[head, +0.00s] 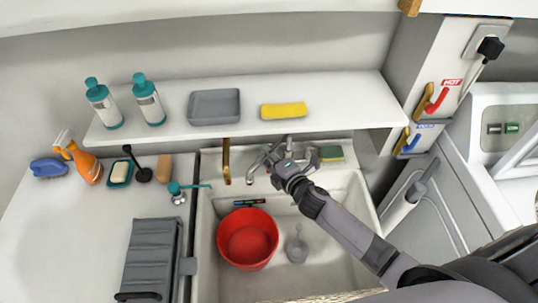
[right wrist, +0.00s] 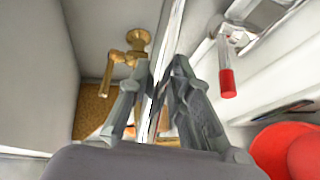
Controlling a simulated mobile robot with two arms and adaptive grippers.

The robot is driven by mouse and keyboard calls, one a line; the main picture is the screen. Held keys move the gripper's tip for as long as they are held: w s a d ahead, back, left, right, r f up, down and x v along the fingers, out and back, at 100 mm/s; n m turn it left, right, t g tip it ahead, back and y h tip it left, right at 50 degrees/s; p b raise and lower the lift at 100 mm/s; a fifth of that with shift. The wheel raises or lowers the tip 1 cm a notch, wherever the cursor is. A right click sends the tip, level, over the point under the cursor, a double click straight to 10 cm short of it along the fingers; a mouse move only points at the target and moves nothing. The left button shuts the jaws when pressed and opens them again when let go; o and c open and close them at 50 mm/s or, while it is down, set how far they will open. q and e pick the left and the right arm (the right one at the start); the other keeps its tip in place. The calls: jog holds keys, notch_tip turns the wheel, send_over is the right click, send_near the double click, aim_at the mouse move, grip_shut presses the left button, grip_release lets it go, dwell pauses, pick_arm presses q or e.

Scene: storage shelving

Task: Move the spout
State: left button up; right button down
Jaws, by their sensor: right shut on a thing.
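The silver tap spout (head: 256,168) curves out over the sink from the back rim, its end pointing down to the left. My right gripper (head: 283,166) comes in from the lower right and is shut on the spout; the fingers partly hide the tap's base. My left gripper is not in view.
A red bowl (head: 247,238) and a grey scoop-like tool (head: 297,246) lie in the sink (head: 338,225). A brass pipe (head: 226,161) stands left of the spout. A shelf (head: 350,104) overhangs the back. A green sponge (head: 331,153) sits right of the tap.

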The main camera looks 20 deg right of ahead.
jog(key=c, duration=1.4)
grip_release()
jog(key=shift+c, duration=0.2)
jog(key=v, duration=1.2)
jog(key=shift+s+f, duration=0.1)
